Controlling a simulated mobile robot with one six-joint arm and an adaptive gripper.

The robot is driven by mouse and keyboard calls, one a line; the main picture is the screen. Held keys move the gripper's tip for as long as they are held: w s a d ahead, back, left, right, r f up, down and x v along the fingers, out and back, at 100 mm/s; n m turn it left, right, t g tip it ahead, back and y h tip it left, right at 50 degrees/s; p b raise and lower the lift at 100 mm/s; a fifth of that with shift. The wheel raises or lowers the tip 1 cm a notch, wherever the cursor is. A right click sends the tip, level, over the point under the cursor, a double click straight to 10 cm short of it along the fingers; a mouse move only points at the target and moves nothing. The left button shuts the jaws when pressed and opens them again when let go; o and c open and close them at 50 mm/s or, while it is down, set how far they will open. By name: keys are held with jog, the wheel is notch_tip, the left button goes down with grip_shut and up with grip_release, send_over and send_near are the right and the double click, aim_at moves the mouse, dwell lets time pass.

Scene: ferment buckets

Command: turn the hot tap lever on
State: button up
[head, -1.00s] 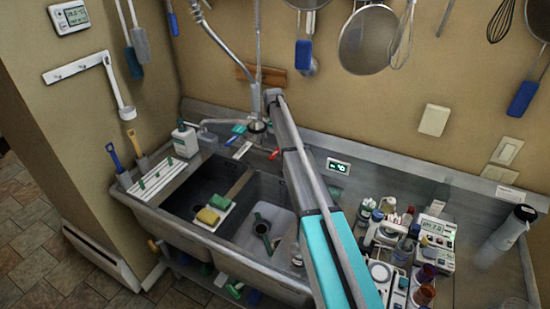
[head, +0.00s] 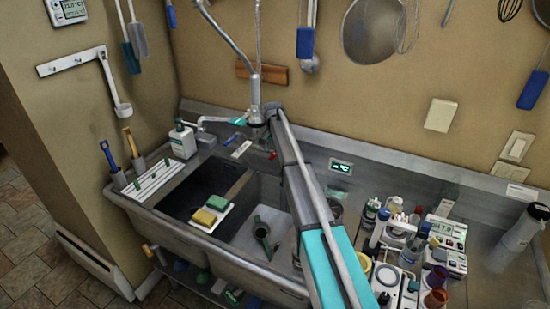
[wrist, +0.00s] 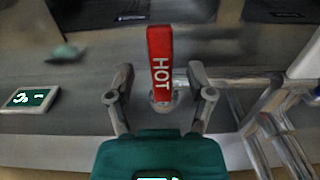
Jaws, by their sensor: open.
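The hot tap lever (wrist: 160,58) is red with "HOT" in white letters and fills the middle of the wrist view. My gripper (wrist: 160,80) is open, with one finger on each side of the lever and a visible gap on both sides. Nothing is held. In the head view a small bit of the red lever (head: 272,155) shows at the base of the faucet (head: 254,112), beside my arm. My gripper is mostly hidden there behind my own arm.
Chrome pipes (wrist: 275,110) stand close to the right of my gripper in the wrist view. A small green display (wrist: 30,98) is at the left. A sponge tray (head: 224,217) spans the sink; bottles and meters crowd the counter at right.

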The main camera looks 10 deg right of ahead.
jog(key=shift+f+b, duration=0.7)
jog(key=shift+f, duration=0.3)
jog(key=shift+c, duration=0.2)
grip_shut()
